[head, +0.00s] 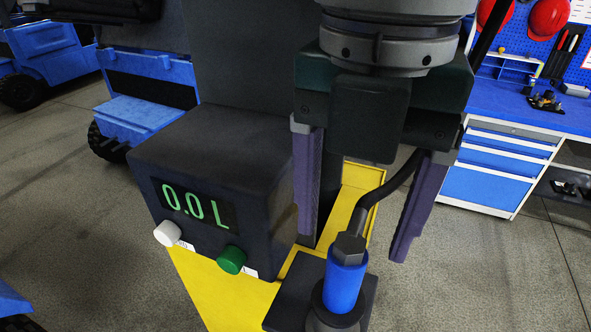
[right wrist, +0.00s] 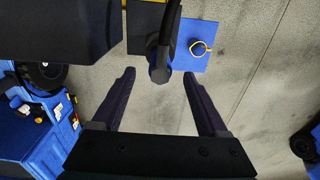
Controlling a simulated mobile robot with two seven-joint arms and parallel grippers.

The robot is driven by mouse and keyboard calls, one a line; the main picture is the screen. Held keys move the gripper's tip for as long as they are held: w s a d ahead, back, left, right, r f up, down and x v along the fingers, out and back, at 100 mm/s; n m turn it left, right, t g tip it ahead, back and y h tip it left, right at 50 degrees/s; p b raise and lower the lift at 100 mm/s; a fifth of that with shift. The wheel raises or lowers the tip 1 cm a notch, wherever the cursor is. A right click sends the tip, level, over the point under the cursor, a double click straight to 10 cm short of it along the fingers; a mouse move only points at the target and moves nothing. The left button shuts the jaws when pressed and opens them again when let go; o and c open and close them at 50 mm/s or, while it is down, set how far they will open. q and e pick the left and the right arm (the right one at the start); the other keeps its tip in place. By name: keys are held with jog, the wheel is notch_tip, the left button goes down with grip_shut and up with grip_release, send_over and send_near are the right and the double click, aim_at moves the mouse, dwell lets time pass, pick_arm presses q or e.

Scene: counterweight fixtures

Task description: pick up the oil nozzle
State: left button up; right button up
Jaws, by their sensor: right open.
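The oil nozzle (head: 345,285) has a blue grip, a dark hex collar and a bent dark spout or tube. It stands upright in a dark holder (head: 290,296) on the yellow base. In the right wrist view its dark end (right wrist: 159,73) shows between the fingertips. My right gripper (head: 353,246) is open and empty above the nozzle, with one finger on each side of the tube. I see no contact between the fingers and the nozzle. My left gripper is not in view.
A dark dispenser box (head: 213,180) reading "0.0 L", with white and green knobs, stands close left of my right gripper. The yellow base (head: 205,296) lies below. A blue workbench (head: 510,150) is at the right, blue vehicles (head: 130,115) at the left.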

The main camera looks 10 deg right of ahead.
aim_at(350, 254)
jog(key=shift+s+a+f, duration=0.1)
jog(key=shift+s+f, duration=0.05)
jog(key=shift+f, duration=0.8)
jog(key=shift+f+p, duration=0.35)
jog(key=shift+p, duration=0.05)
notch_tip(350, 254, down, 4)
jog(key=shift+r+p, duration=0.1)
jog(key=shift+p, duration=0.6)
jog(key=shift+f, duration=0.45)
jog(key=shift+c, duration=0.2)
jog(key=c, duration=0.4)
grip_shut()
